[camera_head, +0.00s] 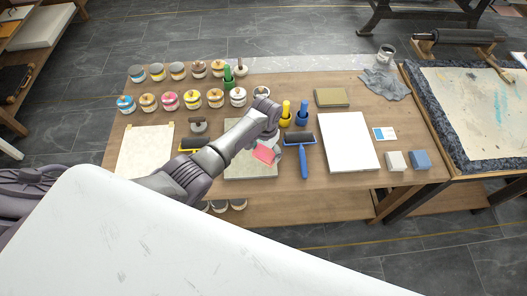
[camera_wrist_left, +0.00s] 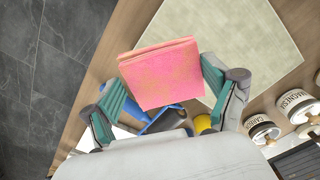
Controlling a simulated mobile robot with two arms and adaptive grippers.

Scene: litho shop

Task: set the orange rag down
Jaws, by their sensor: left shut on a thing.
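The orange rag, a small folded pinkish-orange cloth (camera_head: 265,154), is held in my left gripper (camera_head: 269,149). In the left wrist view the rag (camera_wrist_left: 163,73) sits between the two green-padded fingers (camera_wrist_left: 160,88), which are shut on it. It appears to be held above the grey-green slab (camera_head: 247,172) on the wooden table (camera_head: 362,205). The gap between rag and slab cannot be told. My left arm hides part of the slab and table. My right gripper is not in view.
A blue-handled roller (camera_head: 302,158) lies just right of the rag, with yellow (camera_head: 285,112) and blue bottles behind. A yellow-handled roller (camera_head: 193,146) lies left. A white slab (camera_head: 348,141) is farther right. Several ink jars (camera_head: 190,100) line the back left.

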